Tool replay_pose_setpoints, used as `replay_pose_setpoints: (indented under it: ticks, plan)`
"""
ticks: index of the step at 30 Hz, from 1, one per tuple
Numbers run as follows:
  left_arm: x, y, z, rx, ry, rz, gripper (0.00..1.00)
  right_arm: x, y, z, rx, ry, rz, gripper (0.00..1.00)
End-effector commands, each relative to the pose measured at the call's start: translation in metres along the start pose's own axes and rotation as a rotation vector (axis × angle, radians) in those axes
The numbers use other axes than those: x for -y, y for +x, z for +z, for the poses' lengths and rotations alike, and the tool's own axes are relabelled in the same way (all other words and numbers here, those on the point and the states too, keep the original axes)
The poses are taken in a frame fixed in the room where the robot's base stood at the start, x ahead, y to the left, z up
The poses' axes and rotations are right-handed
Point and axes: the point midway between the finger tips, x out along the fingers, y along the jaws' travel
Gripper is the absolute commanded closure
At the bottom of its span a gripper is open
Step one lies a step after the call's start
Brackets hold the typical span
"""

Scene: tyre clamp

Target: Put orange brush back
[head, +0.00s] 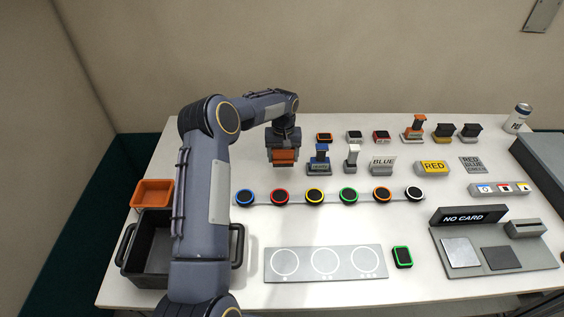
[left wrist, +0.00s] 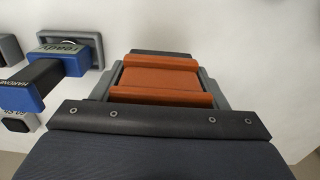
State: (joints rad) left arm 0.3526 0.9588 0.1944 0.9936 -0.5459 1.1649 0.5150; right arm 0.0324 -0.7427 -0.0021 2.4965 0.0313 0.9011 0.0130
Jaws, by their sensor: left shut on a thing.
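My left gripper (head: 284,158) is at the left end of the rows of small items, pointing down. It is shut on an orange block-like thing, which I take to be the orange brush (head: 284,155). In the left wrist view the orange brush (left wrist: 160,79) lies between the grey fingers. Its lower side is hidden, so I cannot tell whether it touches the table. A blue-handled item (head: 319,158) stands just to its right, apart from it. My right gripper is not in view.
An orange bin (head: 153,193) and a black handled crate (head: 149,255) stand at the left, partly behind my arm. Coloured round buttons (head: 348,196) line the table's middle. A grey plate with circles (head: 325,262) lies in front. Several small stands (head: 414,128) fill the back right.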

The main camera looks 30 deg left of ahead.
Motion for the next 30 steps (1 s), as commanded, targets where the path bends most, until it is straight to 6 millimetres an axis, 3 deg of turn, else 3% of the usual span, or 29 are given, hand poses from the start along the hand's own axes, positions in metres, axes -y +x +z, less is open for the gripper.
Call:
replay_pose_setpoints:
  ticks: [5, 10, 22, 23, 24, 27, 30]
  plan:
    - [0.005, 0.014, -0.009, 0.000, -0.001, 0.000, 0.51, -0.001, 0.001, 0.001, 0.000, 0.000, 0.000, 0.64]
    - [0.004, 0.040, -0.008, 0.001, -0.001, 0.000, 0.51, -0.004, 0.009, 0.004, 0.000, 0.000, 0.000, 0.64]
    - [0.003, 0.045, -0.008, -0.002, 0.000, 0.000, 0.51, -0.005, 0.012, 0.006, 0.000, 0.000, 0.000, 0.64]
    - [0.003, 0.044, -0.008, -0.001, 0.000, 0.000, 0.30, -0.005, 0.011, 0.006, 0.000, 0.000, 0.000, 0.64]
    - [0.003, 0.043, -0.008, -0.001, 0.000, 0.000, 0.25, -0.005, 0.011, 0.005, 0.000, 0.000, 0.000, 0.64]
    - [0.004, 0.043, -0.008, -0.001, 0.000, 0.000, 0.12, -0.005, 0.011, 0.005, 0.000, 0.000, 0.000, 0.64]
    - [0.004, 0.043, -0.008, -0.001, 0.000, 0.000, 0.11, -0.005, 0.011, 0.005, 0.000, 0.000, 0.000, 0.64]
